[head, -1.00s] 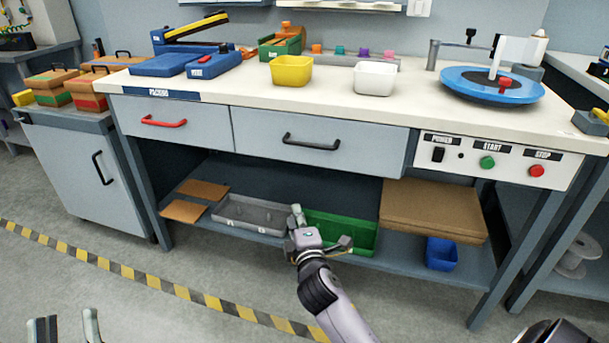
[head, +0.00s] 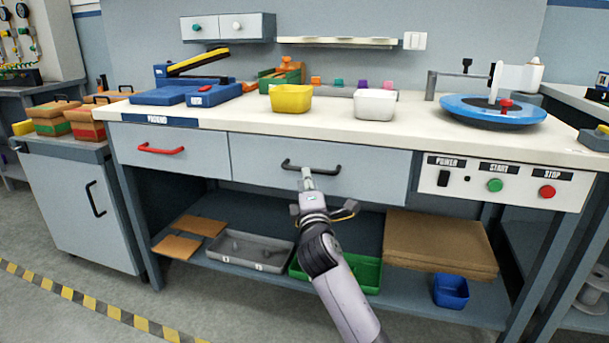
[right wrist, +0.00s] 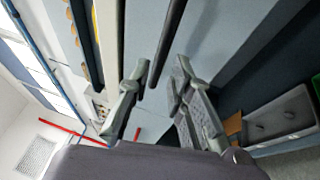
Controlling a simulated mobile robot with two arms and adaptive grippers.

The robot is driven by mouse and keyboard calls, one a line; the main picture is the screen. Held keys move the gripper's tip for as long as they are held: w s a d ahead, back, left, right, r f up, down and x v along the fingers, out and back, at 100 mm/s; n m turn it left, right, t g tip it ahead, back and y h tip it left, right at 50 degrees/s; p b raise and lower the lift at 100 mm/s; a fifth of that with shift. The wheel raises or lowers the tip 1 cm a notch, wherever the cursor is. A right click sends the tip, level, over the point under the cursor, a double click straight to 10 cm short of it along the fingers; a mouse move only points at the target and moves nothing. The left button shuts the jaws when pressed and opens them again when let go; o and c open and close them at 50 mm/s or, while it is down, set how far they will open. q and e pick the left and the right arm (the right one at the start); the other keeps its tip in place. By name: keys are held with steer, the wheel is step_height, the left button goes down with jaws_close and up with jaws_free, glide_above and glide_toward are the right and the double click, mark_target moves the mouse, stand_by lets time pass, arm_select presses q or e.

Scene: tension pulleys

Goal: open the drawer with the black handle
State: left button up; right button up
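The grey drawer (head: 260,165) with the black handle (head: 325,171) is under the worktop, right of the drawer with the red handle. Its front looks flush with the frame. My right gripper (head: 307,175) is at the left part of the black handle. In the right wrist view, my right gripper (right wrist: 160,72) is open, and the black handle (right wrist: 168,42) runs between its two fingers; I see no contact. The fingertips partly cover the handle in the head view. My left gripper is not in view.
The drawer with the red handle (head: 160,150) is to the left. Below are a grey tray (head: 240,262), a green bin (head: 365,272), cardboard (head: 440,245) and a blue bin (head: 451,292) on the lower shelf. A control panel (head: 500,183) is to the right.

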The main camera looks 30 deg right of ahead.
steer(key=shift+b+x, duration=0.5)
steer(key=shift+x, duration=2.15)
steer(key=shift+c, duration=0.4)
jaws_close()
steer(key=shift+a, duration=0.1)
